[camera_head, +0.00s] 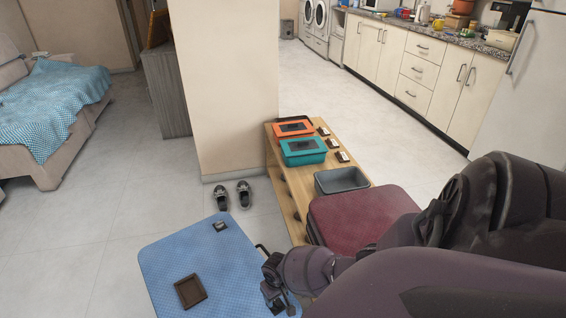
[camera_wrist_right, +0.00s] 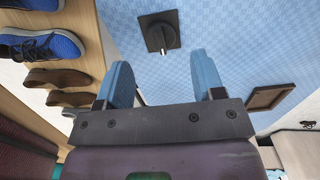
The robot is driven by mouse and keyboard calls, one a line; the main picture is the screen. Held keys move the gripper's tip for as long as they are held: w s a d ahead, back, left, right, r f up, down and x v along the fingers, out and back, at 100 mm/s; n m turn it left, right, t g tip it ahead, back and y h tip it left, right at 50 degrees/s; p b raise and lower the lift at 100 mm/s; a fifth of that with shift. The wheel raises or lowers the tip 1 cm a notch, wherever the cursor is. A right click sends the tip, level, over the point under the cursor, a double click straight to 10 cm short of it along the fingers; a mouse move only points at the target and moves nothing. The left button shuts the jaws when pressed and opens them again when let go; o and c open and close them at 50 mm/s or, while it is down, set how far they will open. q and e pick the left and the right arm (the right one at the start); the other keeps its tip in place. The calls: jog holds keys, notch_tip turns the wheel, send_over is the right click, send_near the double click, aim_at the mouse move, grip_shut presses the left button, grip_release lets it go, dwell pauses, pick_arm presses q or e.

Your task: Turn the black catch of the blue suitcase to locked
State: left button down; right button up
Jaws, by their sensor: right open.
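The blue suitcase (camera_head: 225,265) lies flat at the bottom of the head view, and its textured blue top fills the upper part of the wrist view (camera_wrist_right: 225,40). Its black catch (camera_head: 220,226) is a small dark square plate near the far edge. In the right wrist view the catch (camera_wrist_right: 160,33) shows a raised knob with a pale bar pointing down the picture. My right gripper (camera_head: 273,283) is over the suitcase's right side. In the wrist view its blue fingers (camera_wrist_right: 162,75) are apart and empty, with the catch beyond them. My left gripper is out of view.
A brown square tray (camera_head: 190,291) lies on the suitcase. A wooden bench (camera_head: 290,205) to the right holds teal (camera_head: 303,151) and orange (camera_head: 293,127) boxes, a grey bin (camera_head: 341,180) and a maroon suitcase (camera_head: 355,215). Shoes (camera_head: 233,195) stand on the floor.

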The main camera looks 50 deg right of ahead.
aim_at(277, 304)
jog(key=shift+r+p, duration=0.85)
jog(key=shift+r, duration=1.55)
